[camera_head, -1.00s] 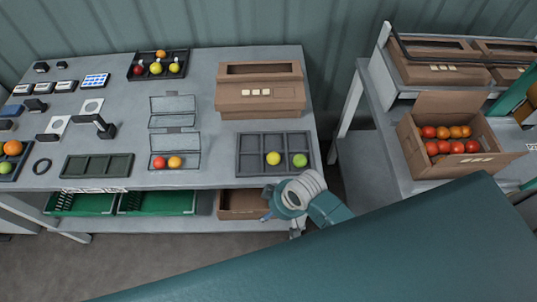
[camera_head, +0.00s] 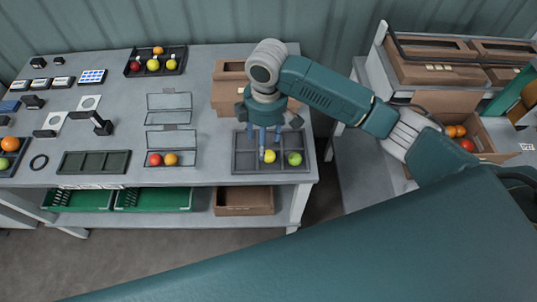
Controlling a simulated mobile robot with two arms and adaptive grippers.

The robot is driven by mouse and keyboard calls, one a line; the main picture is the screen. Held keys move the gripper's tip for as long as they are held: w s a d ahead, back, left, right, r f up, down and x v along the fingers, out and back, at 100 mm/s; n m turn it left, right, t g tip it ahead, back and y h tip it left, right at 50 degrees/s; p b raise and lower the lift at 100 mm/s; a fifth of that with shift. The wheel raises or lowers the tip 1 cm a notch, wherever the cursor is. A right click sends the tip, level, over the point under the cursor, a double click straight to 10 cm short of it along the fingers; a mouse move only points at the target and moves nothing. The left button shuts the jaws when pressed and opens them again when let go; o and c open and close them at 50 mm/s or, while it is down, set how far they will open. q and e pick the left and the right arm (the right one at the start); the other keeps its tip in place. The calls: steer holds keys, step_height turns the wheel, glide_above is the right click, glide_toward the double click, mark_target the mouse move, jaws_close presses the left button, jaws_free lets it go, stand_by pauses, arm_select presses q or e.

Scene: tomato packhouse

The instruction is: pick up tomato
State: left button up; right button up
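My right gripper (camera_head: 264,146) points down over the dark divided tray (camera_head: 243,168) at the right end of the table. Its fingers reach down just behind and around the yellow tomato (camera_head: 269,156). I cannot tell whether they touch it or how far they are closed. A green tomato (camera_head: 294,159) lies in the compartment to the right. A red tomato (camera_head: 155,159) and an orange tomato (camera_head: 170,159) sit in a clear hinged box. Another tray (camera_head: 145,70) at the back holds red, yellow and orange tomatoes. My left gripper is not in view.
A brown carton (camera_head: 228,95) stands behind the divided tray, partly hidden by my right arm. An empty dark tray (camera_head: 95,163) lies on the left. An open carton (camera_head: 483,138) with tomatoes is on the right table. Green bins (camera_head: 155,199) sit below.

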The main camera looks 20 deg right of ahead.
steer(key=d+r, duration=0.1)
steer(key=p, duration=0.1)
glide_above(269, 153)
steer(key=shift+h, duration=0.3)
step_height(269, 153, down, 4)
steer(key=shift+f, duration=0.25)
step_height(269, 153, down, 4)
steer(key=shift+f+p, duration=0.1)
steer(key=shift+p, duration=0.9)
steer(key=shift+f, duration=0.55)
steer(key=c, duration=0.9)
